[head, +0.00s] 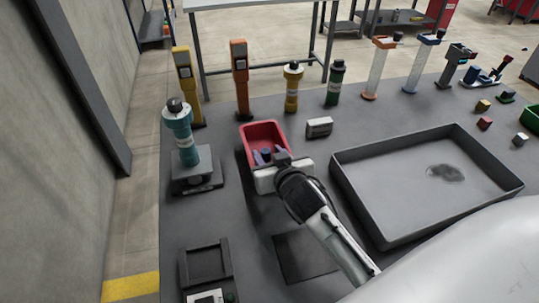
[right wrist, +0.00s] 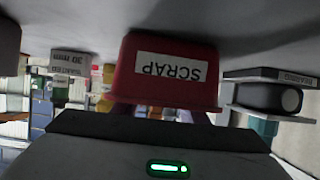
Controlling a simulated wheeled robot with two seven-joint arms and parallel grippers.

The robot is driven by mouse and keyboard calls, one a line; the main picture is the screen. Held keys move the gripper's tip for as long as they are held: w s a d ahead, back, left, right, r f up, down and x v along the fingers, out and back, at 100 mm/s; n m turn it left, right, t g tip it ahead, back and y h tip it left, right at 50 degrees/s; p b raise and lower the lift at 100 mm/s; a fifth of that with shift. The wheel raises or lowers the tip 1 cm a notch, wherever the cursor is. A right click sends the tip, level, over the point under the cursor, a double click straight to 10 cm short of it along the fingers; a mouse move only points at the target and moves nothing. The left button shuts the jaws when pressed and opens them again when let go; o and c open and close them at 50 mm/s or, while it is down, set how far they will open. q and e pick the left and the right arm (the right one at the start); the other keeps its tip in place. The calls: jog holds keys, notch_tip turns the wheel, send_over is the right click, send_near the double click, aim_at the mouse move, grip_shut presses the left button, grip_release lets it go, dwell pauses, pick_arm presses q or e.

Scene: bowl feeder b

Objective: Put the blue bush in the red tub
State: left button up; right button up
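The red tub (head: 262,129) stands on the grey bench. In the right wrist view the red tub (right wrist: 165,88) appears upside down, with a white label reading SCRAP. My right gripper (head: 267,155) is over the near part of the tub, its fingers pointing down into it. Small purple-blue shapes show at the fingertips inside the tub; I cannot tell the fingers from a blue bush there. In the wrist view the gripper's own body hides most of the fingers. No blue bush can be made out clearly elsewhere. My left gripper is not in view.
A large grey tray (head: 375,205) lies to the right. A teal-topped device (head: 180,135) stands left of the tub, and a small grey block (head: 319,127) on its right. Several coloured posts line the back. A dark square plate (head: 303,257) lies in front.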

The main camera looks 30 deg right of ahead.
jog(key=shift+r, duration=0.3)
jog(key=v, duration=1.2)
jog(key=shift+f, duration=0.1)
